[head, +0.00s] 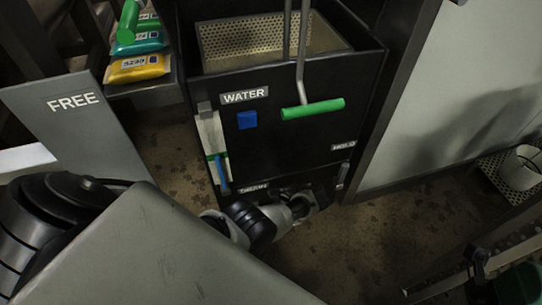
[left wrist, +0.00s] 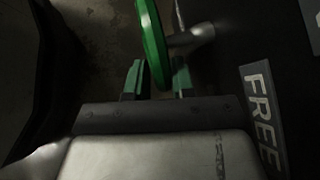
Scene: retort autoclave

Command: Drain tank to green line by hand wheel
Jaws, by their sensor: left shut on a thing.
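In the left wrist view, the green hand wheel (left wrist: 153,42) shows edge-on, its rim between the two fingers of my left gripper (left wrist: 157,80). That gripper is shut on the rim. In the head view the wheel and left fingertips are hidden behind my own arm parts, low on the black tank (head: 300,150). An upright gauge (head: 210,130) on the tank's left front has a green line (head: 217,156) across it, with a blue column (head: 223,174) below. The exact water level is too small to tell. My right gripper is not in view.
A green-handled lever (head: 312,108) hangs before the tank, near the WATER label (head: 244,96) and a blue square (head: 247,120). A perforated basket (head: 245,35) sits on top. A grey FREE panel (head: 75,125) and coloured packets (head: 138,68) are at left. Floor shows at right.

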